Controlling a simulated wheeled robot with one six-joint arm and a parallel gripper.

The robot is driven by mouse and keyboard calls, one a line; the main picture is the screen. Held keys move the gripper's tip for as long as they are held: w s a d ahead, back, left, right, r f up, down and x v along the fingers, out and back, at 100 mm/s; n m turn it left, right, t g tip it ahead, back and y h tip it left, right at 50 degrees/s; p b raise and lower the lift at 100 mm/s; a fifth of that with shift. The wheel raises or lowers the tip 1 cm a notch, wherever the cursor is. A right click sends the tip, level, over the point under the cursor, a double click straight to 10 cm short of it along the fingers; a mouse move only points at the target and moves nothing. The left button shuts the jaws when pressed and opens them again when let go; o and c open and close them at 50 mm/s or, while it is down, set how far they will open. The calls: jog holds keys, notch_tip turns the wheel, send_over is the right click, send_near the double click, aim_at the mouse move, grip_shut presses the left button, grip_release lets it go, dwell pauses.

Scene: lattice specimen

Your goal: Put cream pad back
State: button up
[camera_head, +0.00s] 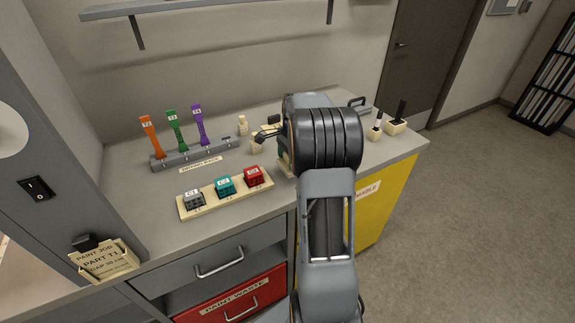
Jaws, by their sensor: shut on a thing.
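My gripper (257,138) reaches left from behind my arm, above the counter's back middle. It is shut on a small cream block at its fingertips, which looks like the cream pad (256,147). The pad is small in view, and I cannot tell whether it touches the counter. Another small cream piece (243,125) stands just behind and left of the gripper. My arm hides the counter to the right of the gripper.
A grey rack (193,154) holds orange, green and purple tagged pieces. A cream tray (227,195) in front holds grey, teal and red blocks. A grey shelf (205,12) hangs above.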

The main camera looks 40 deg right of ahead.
aim_at(287, 165)
jog(key=shift+w+f, duration=0.45)
jog(key=shift+f, duration=1.5)
jog(key=shift+f, duration=0.15)
jog(key=o, duration=0.9)
